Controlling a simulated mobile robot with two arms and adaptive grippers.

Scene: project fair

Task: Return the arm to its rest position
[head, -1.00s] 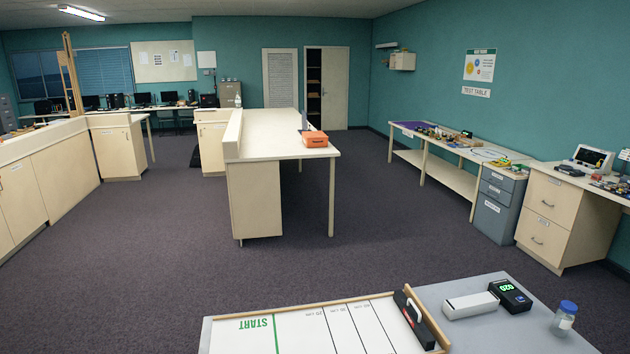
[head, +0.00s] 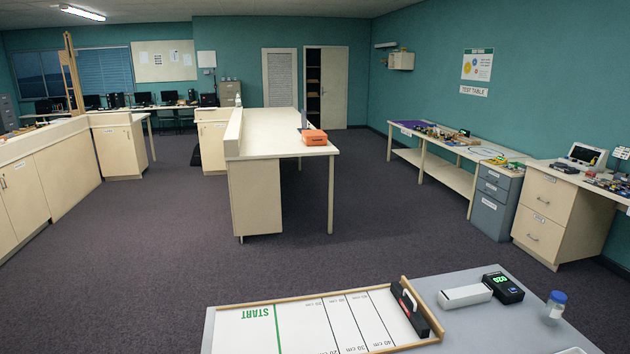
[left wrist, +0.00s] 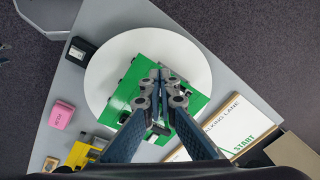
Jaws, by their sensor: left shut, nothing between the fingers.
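My left gripper (left wrist: 160,80) shows in the left wrist view, with its fingers together and nothing held between them. It is above a green board (left wrist: 185,82) that lies on a white round disc (left wrist: 104,70) on the grey table (left wrist: 106,18). The fingers hide part of the board, and I cannot tell how high above it they are. Neither gripper is in the head view.
The walking lane board (head: 240,337) and a black block (head: 414,312) lie on the near table. A white box (head: 464,297), a black meter (head: 503,288) and a blue-capped jar (head: 555,305) stand to the right. A pink block (left wrist: 61,115) and a yellow item (left wrist: 84,150) lie near the disc.

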